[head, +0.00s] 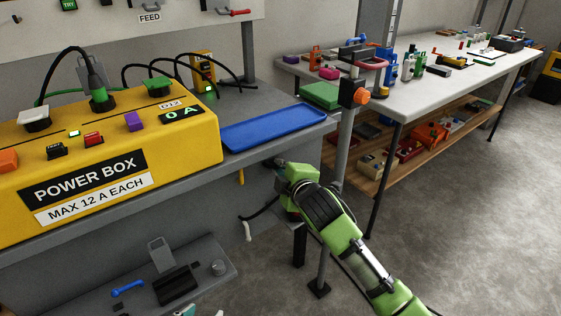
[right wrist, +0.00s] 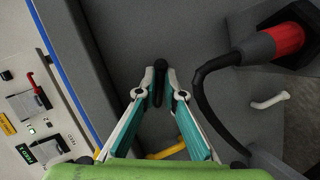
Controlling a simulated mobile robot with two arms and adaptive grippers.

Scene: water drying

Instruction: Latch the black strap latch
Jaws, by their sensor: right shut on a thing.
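My right gripper (right wrist: 159,84) is shut on a narrow black piece (right wrist: 158,72), which looks like the black strap latch, below the workbench's front edge. In the head view, my right gripper (head: 279,164) is at the bench front beneath the blue tray, and its fingertips and the black piece are too small or hidden to make out. How the black piece is fastened at its far end cannot be told. A teal and white tip at the bottom edge of the head view seems to be my left gripper (head: 187,311); its jaws are cut off.
The yellow power box (head: 110,160) and blue tray (head: 272,127) stand on the grey bench. A yellow hook (right wrist: 166,150), a white hook (right wrist: 270,102) and a red-and-black plug (right wrist: 282,42) with a cable are close to the right gripper. A white table (head: 450,80) stands behind right.

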